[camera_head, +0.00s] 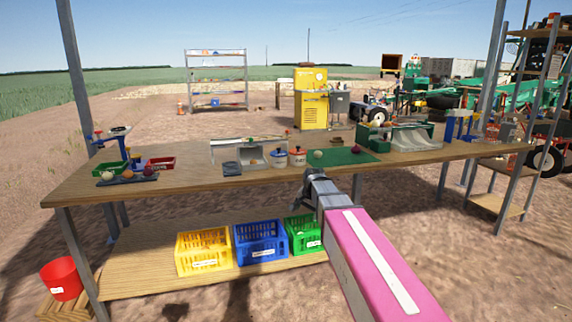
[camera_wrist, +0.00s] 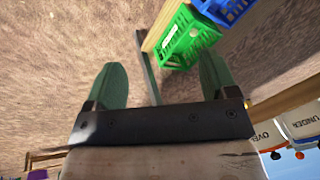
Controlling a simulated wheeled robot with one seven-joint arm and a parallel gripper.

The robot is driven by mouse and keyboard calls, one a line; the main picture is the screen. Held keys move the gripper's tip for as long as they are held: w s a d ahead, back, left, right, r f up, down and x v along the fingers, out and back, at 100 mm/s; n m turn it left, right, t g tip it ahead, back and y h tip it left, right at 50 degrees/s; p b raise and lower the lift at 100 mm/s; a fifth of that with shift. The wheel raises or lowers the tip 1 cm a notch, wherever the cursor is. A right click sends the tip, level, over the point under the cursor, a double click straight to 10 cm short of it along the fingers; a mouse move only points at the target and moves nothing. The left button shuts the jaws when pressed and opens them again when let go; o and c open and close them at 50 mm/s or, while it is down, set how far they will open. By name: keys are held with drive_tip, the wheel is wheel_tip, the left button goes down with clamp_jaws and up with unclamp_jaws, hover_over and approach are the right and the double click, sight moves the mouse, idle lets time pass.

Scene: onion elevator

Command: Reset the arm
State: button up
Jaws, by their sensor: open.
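My gripper (camera_head: 312,188) is in front of the wooden workbench (camera_head: 200,185), near the front edge of its top, at the end of my pink and grey arm. In the wrist view its two green fingers (camera_wrist: 162,88) are spread apart with nothing between them but ground and a metal leg. The wrist view looks toward the ground, with the green crate (camera_wrist: 188,38) and blue crate (camera_wrist: 225,10) beyond the fingers. The gripper is not touching anything that I can see.
On the lower shelf stand a yellow crate (camera_head: 204,250), a blue crate (camera_head: 262,242) and a green crate (camera_head: 304,234). A green mat (camera_head: 345,156), jars and small machines stand on the bench top. A red bucket (camera_head: 61,279) is at lower left. Open dirt lies right of the arm.

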drive_tip(key=s+d+f+n+g, duration=0.1)
drive_tip(key=s+d+f+n, duration=0.1)
drive_tip(key=s+f, duration=0.3)
drive_tip(key=s+d+f+n+g, duration=0.1)
drive_tip(key=s+d+f+n, duration=0.1)
drive_tip(key=s+d+f, duration=0.3)
drive_tip(key=s+d+f+n+g+h, duration=0.1)
drive_tip(key=s+d+f+n, duration=0.1)
drive_tip(key=s+f, duration=0.5)
drive_tip(key=s+d, duration=0.1)
drive_tip(key=s, duration=0.3)
drive_tip(key=shift+s+d+n, duration=0.25)
drive_tip(key=shift+n, duration=0.15)
